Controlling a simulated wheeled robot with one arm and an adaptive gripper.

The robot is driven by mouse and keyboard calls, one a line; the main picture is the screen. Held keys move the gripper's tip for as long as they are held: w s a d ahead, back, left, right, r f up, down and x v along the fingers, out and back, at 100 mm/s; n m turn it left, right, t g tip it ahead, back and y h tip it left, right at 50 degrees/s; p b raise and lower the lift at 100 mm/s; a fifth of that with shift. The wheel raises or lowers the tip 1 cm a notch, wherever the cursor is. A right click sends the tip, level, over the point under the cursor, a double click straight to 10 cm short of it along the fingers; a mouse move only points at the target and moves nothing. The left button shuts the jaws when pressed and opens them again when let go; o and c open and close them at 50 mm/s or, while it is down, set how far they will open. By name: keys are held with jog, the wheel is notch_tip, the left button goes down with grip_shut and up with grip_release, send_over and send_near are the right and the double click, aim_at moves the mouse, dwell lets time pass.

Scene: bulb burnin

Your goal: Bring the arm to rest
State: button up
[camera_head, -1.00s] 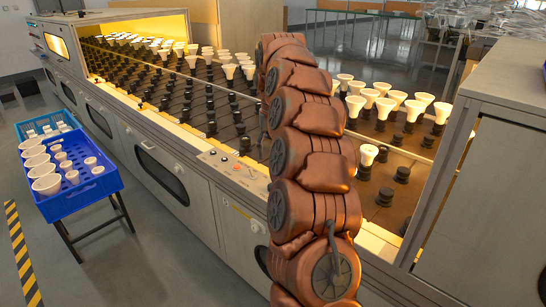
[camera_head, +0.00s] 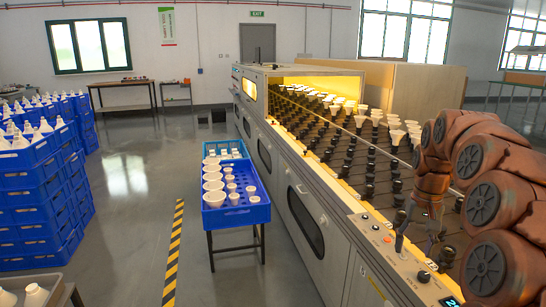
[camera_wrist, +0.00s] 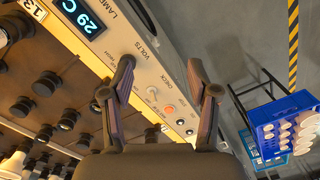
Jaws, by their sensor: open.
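My brown arm comes in from the right in the head view and bends down over the front edge of the long burn-in machine (camera_head: 330,245). My gripper (camera_head: 418,244) hangs at the machine's control panel. In the wrist view my gripper (camera_wrist: 162,68) has its two fingers spread apart with nothing between them. Behind them lies the panel (camera_wrist: 150,72) with a lit display, knobs and buttons. I cannot tell whether the fingers touch the panel.
Rows of black sockets (camera_head: 345,150), some holding white bulbs (camera_head: 395,135), fill the machine's bed. Stacked blue crates (camera_head: 40,205) are at far left. Floor between them is clear.

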jog(key=s+a+f+n+g, duration=0.1)
jog(key=s+a+f+n, duration=0.15)
jog(key=s+a, duration=1.15)
jog(key=s+a+f+g, duration=0.1)
jog(key=s+f, duration=0.3)
jog(key=s, duration=0.6)
jog(key=s+a+f+g, duration=0.1)
jog(key=s+f, duration=0.2)
jog(key=s, duration=0.7)
notch_tip(320, 180, up, 21)
jog(key=t+p, duration=0.1)
jog(key=p, duration=1.8)
jog(key=shift+s+a+n+p, duration=0.25)
jog(key=shift+n+p, duration=0.1)
jog(key=shift+n, duration=0.1)
